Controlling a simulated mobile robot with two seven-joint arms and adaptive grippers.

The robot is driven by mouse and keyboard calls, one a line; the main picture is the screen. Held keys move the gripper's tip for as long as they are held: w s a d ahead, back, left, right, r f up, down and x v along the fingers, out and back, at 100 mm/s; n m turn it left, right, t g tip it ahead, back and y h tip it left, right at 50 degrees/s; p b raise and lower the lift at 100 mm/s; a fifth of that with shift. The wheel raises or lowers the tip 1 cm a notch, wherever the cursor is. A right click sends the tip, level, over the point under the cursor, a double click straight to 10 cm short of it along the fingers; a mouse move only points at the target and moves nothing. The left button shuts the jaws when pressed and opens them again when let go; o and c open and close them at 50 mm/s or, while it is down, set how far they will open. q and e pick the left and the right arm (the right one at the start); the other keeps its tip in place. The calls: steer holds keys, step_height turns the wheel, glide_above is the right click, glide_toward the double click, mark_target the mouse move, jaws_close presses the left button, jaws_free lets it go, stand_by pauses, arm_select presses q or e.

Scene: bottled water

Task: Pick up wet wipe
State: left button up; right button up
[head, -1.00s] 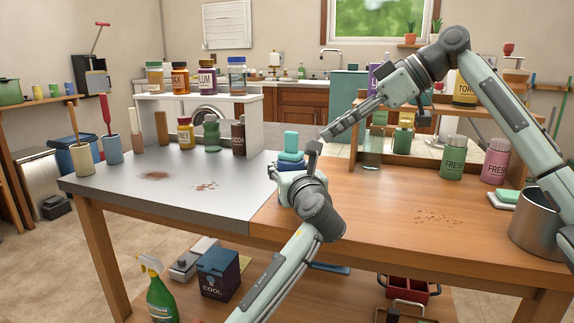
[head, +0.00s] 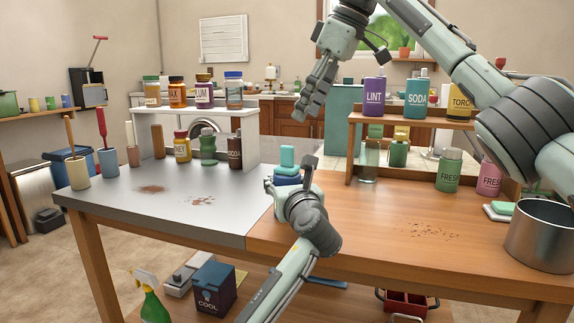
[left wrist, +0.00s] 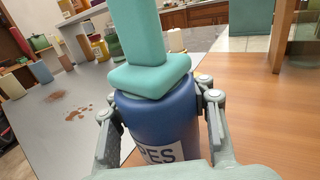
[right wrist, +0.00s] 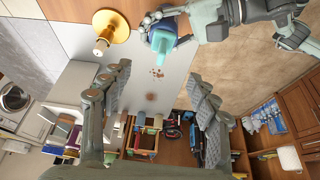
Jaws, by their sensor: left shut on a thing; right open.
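A blue canister (left wrist: 155,122) with a white label ending in "PES" stands at the table's middle, with a teal lid (left wrist: 150,75) and an upright teal piece (left wrist: 135,30), apparently the wipe, on top. In the head view the teal piece (head: 287,157) rises above the blue body (head: 287,181). My left gripper (left wrist: 160,115) is shut around the canister's sides, just below the lid. My right gripper (head: 305,108) is open and empty, above and behind the canister, fingers pointing down. In the right wrist view the teal piece (right wrist: 162,46) is beyond the open fingers (right wrist: 165,85).
A white shelf (head: 200,112) with several jars stands at the back left. A wooden shelf (head: 420,118) with bottles stands at the back right. A metal pot (head: 540,236) is at the right edge.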

mark_target(287, 166)
steer(key=x, duration=1.1)
steer(key=shift+s+a+f, duration=0.1)
steer(key=shift+f, duration=0.15)
steer(key=shift+c, duration=0.4)
steer(key=c, duration=0.7)
